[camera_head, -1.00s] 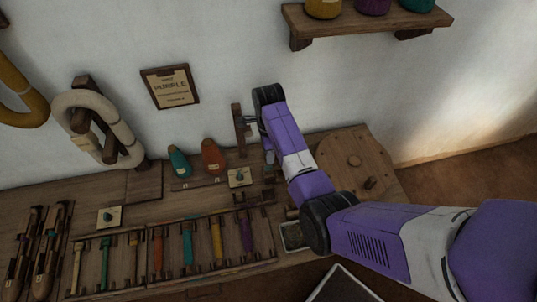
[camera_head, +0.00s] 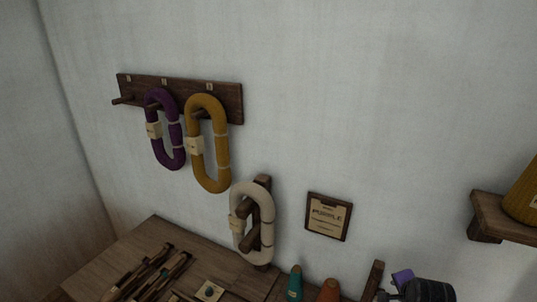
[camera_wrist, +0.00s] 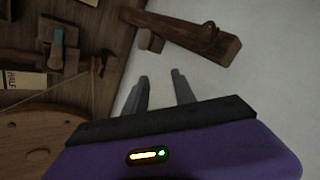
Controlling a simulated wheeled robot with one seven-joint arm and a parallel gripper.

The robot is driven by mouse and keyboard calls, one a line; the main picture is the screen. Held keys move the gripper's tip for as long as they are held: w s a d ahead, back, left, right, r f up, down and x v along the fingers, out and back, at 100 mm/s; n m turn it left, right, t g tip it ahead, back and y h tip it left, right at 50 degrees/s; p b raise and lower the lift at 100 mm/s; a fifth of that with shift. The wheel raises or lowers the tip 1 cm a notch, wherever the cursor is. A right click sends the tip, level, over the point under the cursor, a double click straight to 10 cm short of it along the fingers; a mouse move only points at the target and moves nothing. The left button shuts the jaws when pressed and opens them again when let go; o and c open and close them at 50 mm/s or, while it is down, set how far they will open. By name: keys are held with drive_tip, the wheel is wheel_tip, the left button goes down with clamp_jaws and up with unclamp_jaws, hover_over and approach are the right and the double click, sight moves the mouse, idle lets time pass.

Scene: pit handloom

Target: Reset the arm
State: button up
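My gripper (camera_wrist: 162,92) shows in the wrist view with its two grey fingers apart and nothing between them. It is near the white wall, beside a brown wooden post (camera_wrist: 190,30) that sticks out past the fingertips. In the head view only a dark and purple part of my arm shows at the bottom right edge, next to the wooden post (camera_head: 373,282); the fingers cannot be made out there.
A rack (camera_head: 225,100) holds a purple skein (camera_head: 177,135) and a yellow skein (camera_head: 221,155). A cream skein (camera_head: 268,205) hangs on a wooden stand below. A sign (camera_head: 328,217) and a shelf (camera_head: 500,225) are on the wall. The bench (camera_head: 150,235) holds several tools.

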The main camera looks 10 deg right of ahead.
drive_tip(key=s+a+r+n+t+y+b, duration=0.1)
drive_tip(key=s+a+r+n+t, duration=0.2)
drive_tip(key=s+a+r+n, duration=0.65)
drive_tip(key=s+a+r+n+t+y+b, duration=0.15)
drive_tip(key=s+a+t, duration=0.35)
drive_tip(key=s, duration=0.9)
drive_tip(key=s+a+r+n+t+b, duration=0.1)
drive_tip(key=s+a+r+n+t, duration=0.1)
drive_tip(key=s+a+r+n, duration=0.75)
drive_tip(key=s+f+m+g, duration=0.2)
drive_tip(key=s+f+m, duration=0.1)
drive_tip(key=s+f, duration=0.3)
drive_tip(key=s+y, duration=0.1)
drive_tip(key=s, duration=0.1)
drive_tip(key=shift+s+a+f, duration=0.15)
drive_tip(key=shift+s+f, duration=0.15)
